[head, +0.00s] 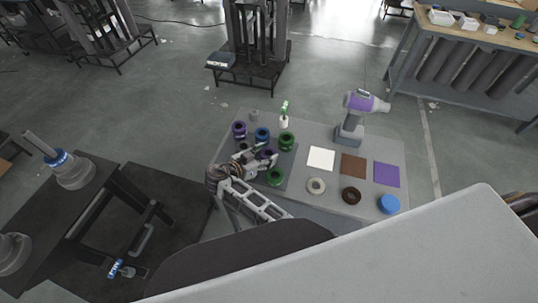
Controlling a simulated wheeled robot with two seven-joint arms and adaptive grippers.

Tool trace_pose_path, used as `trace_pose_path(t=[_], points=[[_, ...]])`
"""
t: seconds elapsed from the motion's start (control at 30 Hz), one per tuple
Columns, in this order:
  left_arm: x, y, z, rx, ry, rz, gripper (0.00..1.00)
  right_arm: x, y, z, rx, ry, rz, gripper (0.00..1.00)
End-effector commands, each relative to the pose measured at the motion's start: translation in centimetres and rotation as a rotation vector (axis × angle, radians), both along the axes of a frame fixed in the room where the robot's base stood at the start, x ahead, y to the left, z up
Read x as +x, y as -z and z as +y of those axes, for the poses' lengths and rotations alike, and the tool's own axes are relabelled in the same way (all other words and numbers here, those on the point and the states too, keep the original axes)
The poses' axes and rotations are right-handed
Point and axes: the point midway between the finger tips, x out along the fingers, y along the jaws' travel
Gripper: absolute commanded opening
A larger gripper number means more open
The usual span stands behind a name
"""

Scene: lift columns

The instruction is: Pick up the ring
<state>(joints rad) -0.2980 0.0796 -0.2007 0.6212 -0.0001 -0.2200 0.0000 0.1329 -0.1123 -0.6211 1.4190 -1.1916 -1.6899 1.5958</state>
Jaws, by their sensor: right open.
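Several rings lie on a dark mat (291,160) on the grey table. A purple ring (239,130), a blue ring (262,135) and a green ring (286,140) form its back row. Another green ring (274,177) lies nearer the front. A white ring (316,186) and a brown ring (351,195) lie to the right, off the mat. My right gripper (264,155) is open over the mat, among the rings. A dark purple ring shows partly between or behind its fingers; I cannot tell whether they touch it. My left gripper is not in view.
White (320,158), brown (353,165) and purple (387,175) squares lie right of the mat. A purple and grey drill-like tool (350,120) stands behind them. A blue round object (388,204) sits at the front right. A small green-and-white item (284,119) stands at the back.

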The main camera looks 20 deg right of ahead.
Motion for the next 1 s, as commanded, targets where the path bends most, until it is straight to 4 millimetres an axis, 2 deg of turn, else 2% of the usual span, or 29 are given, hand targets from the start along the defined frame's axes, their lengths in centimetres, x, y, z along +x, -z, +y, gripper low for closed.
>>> trace_pose_path(t=[0.23, 0.53, 1.0], points=[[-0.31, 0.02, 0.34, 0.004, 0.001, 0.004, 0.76, 0.00, 0.01, -0.02, 0.000, 0.000, 0.000, 0.56], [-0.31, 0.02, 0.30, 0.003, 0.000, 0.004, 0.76, 0.01, 0.00, -0.02, 0.000, 0.000, 0.000, 0.20], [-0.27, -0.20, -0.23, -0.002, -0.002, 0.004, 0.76, 0.46, -0.53, -0.34, 0.000, -0.001, -0.002, 0.20]])
